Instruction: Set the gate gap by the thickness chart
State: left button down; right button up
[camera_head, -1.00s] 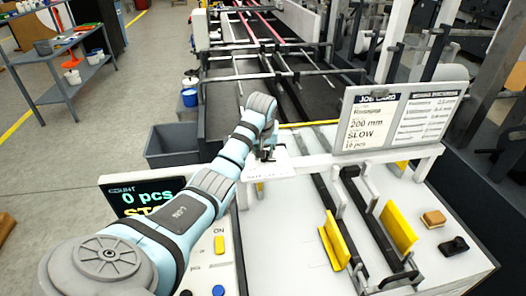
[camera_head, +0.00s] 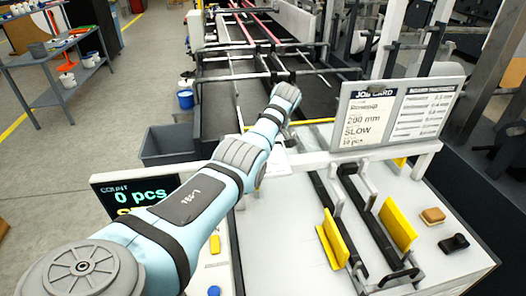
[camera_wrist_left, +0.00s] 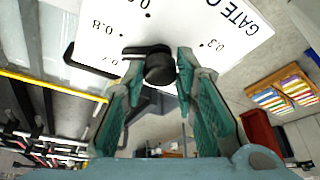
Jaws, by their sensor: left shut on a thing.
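In the left wrist view, a white dial plate (camera_wrist_left: 200,25) reads "GATE G…", with 0.3, 0.7 and 0.8 showing. A black knob (camera_wrist_left: 160,70) with a short lever stands in front of it; the lever points left, toward the 0.7 and 0.8 side, exact mark unclear. My left gripper (camera_wrist_left: 160,78) is shut on the knob, its green-padded fingers either side. In the head view my left arm hides the gripper and most of the dial plate (camera_head: 278,160). The job card (camera_head: 369,121) reads "200 mm" and "SLOW". The thickness chart (camera_head: 421,114) beside it has small, blurred rows.
Yellow guides (camera_head: 332,240) stand on the white machine table right of my arm. A tan block (camera_head: 433,216) and a black part (camera_head: 454,243) lie at its right. A count screen (camera_head: 140,198) reads 0 pcs. A grey bin (camera_head: 170,145) stands left of the machine.

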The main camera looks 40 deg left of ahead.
pick_arm(q)
jog(key=shift+a+n, duration=0.1)
jog(key=shift+n, duration=0.2)
jog(key=c, duration=1.6)
grip_release()
jog(key=o, duration=0.3)
jog(key=shift+a, duration=0.1)
jog(key=shift+a+f, duration=0.1)
jog(key=shift+f, duration=0.05)
jog(key=v, duration=1.2)
jog(key=shift+w, duration=0.2)
